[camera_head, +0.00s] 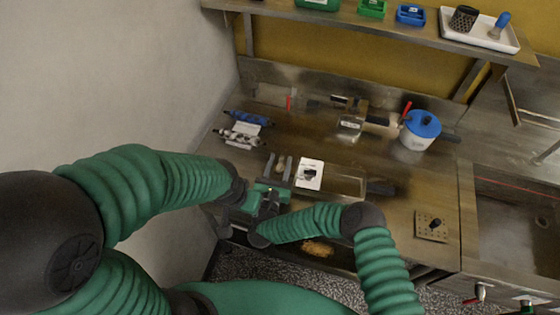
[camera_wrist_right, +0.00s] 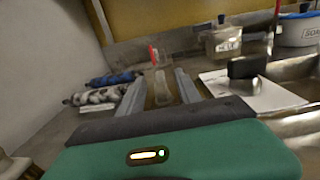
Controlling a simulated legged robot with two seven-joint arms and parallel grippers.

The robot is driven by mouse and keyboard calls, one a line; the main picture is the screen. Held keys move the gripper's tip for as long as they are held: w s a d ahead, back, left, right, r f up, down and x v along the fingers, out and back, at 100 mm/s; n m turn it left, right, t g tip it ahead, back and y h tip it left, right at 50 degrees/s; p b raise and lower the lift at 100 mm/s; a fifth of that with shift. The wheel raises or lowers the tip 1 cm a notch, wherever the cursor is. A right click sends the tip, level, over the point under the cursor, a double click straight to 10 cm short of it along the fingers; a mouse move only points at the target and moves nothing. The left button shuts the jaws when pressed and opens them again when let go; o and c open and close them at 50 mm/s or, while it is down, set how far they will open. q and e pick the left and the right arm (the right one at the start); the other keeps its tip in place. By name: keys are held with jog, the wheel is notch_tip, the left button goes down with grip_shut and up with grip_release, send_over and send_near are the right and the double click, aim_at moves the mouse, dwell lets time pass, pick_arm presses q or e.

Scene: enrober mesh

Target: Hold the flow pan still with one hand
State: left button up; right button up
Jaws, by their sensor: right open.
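I cannot tell for certain which thing is the flow pan. A shallow rectangular metal pan (camera_head: 345,184) with a dark handle lies on the counter and may be it. My right gripper (camera_head: 279,158) is open, left of that pan and apart from it. In the right wrist view its two grey fingers (camera_wrist_right: 160,84) stand wide apart, with a small pale item (camera_wrist_right: 161,92) on the counter visible between them. My left arm reaches in from the left to a dark wrist beside the right gripper; its fingers are hidden there.
A white card (camera_head: 309,174) lies right of my right gripper. A blue-lidded pot (camera_head: 420,130) and a labelled clear box (camera_head: 350,126) stand farther back. Blue and white rolls (camera_head: 243,133) lie near the left wall. A sink (camera_head: 515,215) is at right; a shelf (camera_head: 400,22) runs above.

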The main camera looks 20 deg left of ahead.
jog(key=shift+w+d, duration=0.15)
jog(key=shift+w, duration=0.3)
grip_shut()
dwell(1.6)
